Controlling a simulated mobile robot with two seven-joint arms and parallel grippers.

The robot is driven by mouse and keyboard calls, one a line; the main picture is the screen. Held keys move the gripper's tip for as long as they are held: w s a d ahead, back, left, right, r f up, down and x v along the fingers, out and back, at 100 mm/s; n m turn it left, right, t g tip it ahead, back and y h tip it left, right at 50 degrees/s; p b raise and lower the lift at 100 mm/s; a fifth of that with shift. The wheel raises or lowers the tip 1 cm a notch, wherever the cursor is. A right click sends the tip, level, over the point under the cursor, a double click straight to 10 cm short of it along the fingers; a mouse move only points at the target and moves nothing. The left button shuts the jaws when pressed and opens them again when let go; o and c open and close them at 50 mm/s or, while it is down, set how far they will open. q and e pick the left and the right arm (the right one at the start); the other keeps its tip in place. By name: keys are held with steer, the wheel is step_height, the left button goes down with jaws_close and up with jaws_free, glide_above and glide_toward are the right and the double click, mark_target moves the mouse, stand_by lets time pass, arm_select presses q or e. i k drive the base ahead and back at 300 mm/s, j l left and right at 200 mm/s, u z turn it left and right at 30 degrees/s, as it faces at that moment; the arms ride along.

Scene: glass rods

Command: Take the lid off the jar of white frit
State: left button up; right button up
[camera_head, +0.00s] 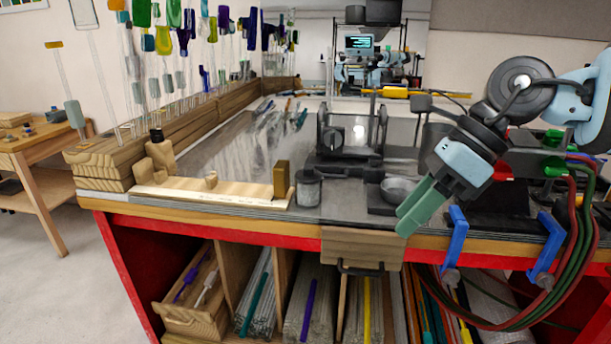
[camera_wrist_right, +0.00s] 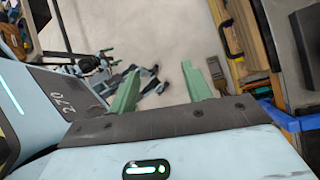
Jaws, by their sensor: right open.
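A small grey jar (camera_head: 308,188) with a dark lid on top stands near the front edge of the bench, left of a metal bowl. I cannot make out the colour of its contents. My right gripper (camera_head: 402,221) is open and empty, with its green fingers pointing down and left by the bench's front edge, right of the jar and apart from it. My left gripper is not in view.
The metal bowl (camera_head: 399,190) sits between the jar and my right gripper. A dark box-shaped device (camera_head: 345,135) stands behind. A wooden board (camera_head: 225,195) lies left of the jar. Blue clamps (camera_head: 457,235) and hoses (camera_head: 572,240) are at the right front edge.

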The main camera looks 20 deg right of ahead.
mark_target(308, 174)
steer(key=i, duration=0.95)
